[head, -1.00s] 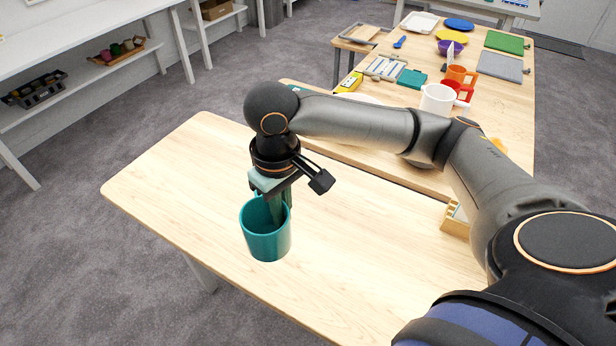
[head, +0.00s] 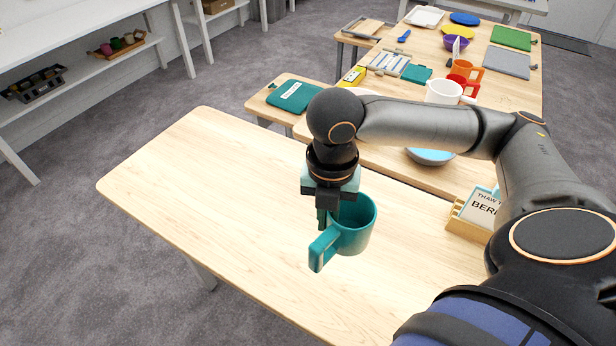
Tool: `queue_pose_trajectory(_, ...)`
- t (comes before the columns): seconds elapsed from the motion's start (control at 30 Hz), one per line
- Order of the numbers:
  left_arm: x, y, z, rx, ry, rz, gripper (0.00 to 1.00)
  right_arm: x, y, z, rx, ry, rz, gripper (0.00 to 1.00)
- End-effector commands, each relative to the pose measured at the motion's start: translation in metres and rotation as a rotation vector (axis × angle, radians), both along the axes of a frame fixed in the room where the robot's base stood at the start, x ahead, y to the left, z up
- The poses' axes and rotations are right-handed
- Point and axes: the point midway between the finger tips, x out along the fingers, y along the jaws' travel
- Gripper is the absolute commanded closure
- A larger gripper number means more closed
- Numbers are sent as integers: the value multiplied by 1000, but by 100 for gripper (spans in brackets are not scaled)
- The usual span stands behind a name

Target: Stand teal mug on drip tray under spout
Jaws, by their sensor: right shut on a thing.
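A teal mug (head: 357,232) hangs from my right gripper (head: 329,215) in the head view, with its open top facing up and its handle pointing to the lower left. My right gripper is shut on the mug, at the left side of its rim. The mug looks to be above the near wooden table (head: 200,190); how far above I cannot tell. My left gripper is not in view. No drip tray or spout can be made out in this view.
A card holder (head: 466,226) with a lettered card stands right of the mug. A light blue bowl (head: 430,157) is partly behind my arm. The long back table holds a white mug (head: 443,92), an orange mug (head: 470,72) and boards. The near table's left part is clear.

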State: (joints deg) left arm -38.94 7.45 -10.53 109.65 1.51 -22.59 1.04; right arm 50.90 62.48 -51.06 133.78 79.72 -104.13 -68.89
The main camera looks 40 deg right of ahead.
Motion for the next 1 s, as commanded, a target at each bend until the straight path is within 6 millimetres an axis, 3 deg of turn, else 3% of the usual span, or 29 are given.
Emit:
queue_pose_trajectory(0.1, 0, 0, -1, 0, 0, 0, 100, -4, -2, -1, -2, 0, 129, 100)
queue_pose_trajectory(0.27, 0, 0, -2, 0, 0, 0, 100, 0, -3, -4, -1, 1, 201, 100)
queue_pose_trajectory(0.7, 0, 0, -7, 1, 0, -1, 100, 90, 3, -47, -2, 4, 203, 100)
queue_pose_trajectory(0.8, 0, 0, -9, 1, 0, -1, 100, 105, 4, -68, -2, 5, 203, 100)
queue_pose_trajectory(1.0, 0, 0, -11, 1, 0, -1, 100, 126, 5, -91, -3, 2, 204, 100)
